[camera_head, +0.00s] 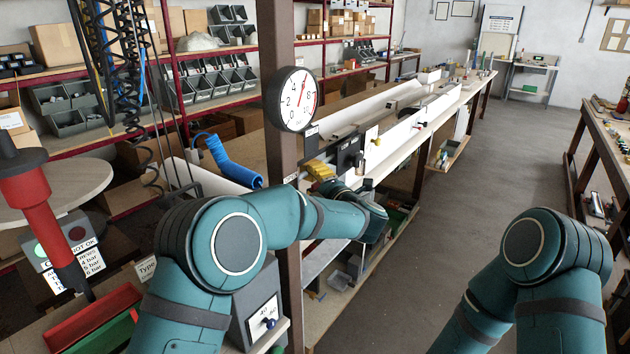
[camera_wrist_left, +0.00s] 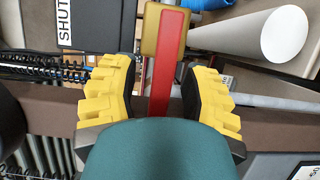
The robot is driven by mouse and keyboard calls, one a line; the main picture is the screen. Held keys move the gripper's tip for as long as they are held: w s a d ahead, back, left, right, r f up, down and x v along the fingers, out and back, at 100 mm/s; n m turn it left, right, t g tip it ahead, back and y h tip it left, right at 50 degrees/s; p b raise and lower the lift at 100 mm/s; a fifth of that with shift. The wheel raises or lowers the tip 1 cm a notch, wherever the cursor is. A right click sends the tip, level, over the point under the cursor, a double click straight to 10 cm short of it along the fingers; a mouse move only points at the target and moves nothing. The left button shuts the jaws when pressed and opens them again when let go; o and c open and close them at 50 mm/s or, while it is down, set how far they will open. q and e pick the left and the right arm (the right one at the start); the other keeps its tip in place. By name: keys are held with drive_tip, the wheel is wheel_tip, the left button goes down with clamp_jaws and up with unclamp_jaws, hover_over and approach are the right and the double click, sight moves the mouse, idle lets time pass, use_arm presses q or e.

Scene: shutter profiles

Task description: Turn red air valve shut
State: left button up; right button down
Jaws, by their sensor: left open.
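The red valve lever (camera_wrist_left: 163,72) shows in the left wrist view, with a brass-coloured block (camera_wrist_left: 164,30) at its far end. My left gripper (camera_wrist_left: 161,82) is open, and its yellow stepped finger pads stand on either side of the lever with gaps to both. In the head view my left gripper (camera_head: 322,170) is close to the brown post, below the gauge; the lever cannot be made out there. A dark plate marked SHUT (camera_wrist_left: 95,25) is beside the valve. My right arm shows at the lower right of the head view, but its gripper is out of frame.
A round pressure gauge (camera_head: 293,99) is on the brown post (camera_head: 277,40). A blue coiled hose (camera_head: 232,163) hangs left of the post. A long workbench (camera_head: 420,150) runs back behind my gripper. The aisle floor on the right is clear.

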use_arm(q)
clamp_jaws()
idle(0.4)
use_arm(e)
drive_tip(key=shift+w+d+r, duration=0.1)
drive_tip(key=shift+d+r, duration=0.1)
drive_tip(key=shift+d, duration=0.3)
use_arm(q)
drive_tip(key=shift+r, duration=0.1)
use_arm(e)
drive_tip(key=shift+d, duration=0.1)
